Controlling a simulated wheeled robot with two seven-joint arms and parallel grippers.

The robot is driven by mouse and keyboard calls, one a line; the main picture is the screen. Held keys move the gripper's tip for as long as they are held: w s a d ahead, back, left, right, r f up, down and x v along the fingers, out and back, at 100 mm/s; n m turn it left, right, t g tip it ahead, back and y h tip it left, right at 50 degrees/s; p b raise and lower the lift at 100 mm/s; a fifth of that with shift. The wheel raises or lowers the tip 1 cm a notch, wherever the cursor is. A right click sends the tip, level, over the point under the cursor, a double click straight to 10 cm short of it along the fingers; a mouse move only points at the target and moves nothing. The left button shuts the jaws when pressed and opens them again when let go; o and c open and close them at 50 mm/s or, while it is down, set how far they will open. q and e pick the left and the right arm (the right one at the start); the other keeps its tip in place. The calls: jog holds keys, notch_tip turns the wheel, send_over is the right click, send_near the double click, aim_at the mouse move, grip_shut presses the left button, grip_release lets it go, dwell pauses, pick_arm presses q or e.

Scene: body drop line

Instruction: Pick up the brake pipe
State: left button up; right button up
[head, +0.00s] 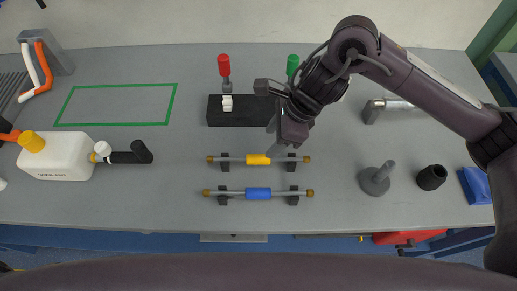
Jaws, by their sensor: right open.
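Two thin grey pipes with brass end fittings lie left to right on small black holders on the bench. The upper pipe has a yellow sleeve (258,160); the lower pipe has a blue sleeve (258,193). I cannot tell from the picture which one is called the brake pipe. My right gripper (281,142) reaches in from the right, open and pointing down. It appears just above the right part of the yellow-sleeved pipe and covers a little of the view there. Both pipes still appear to rest on their holders. My left gripper is not in view.
A black block (238,117) with red-handled (224,65) and green-handled tools stands behind the pipes. A white bottle (57,155) is at left, below a green outlined rectangle (115,124). A grey peg on a round base (376,180) and a black cup (432,177) stand at right.

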aim_at(262, 156)
jog(key=p+x, duration=0.1)
jog(key=x, duration=0.3)
jog(key=p+x, duration=0.1)
jog(key=x, duration=0.1)
jog(key=shift+s+f+p, duration=0.3)
jog(key=shift+s+f, duration=0.05)
jog(key=shift+f, duration=0.5)
jog(key=shift+c, duration=0.4)
jog(key=shift+c, duration=1.4)
grip_shut()
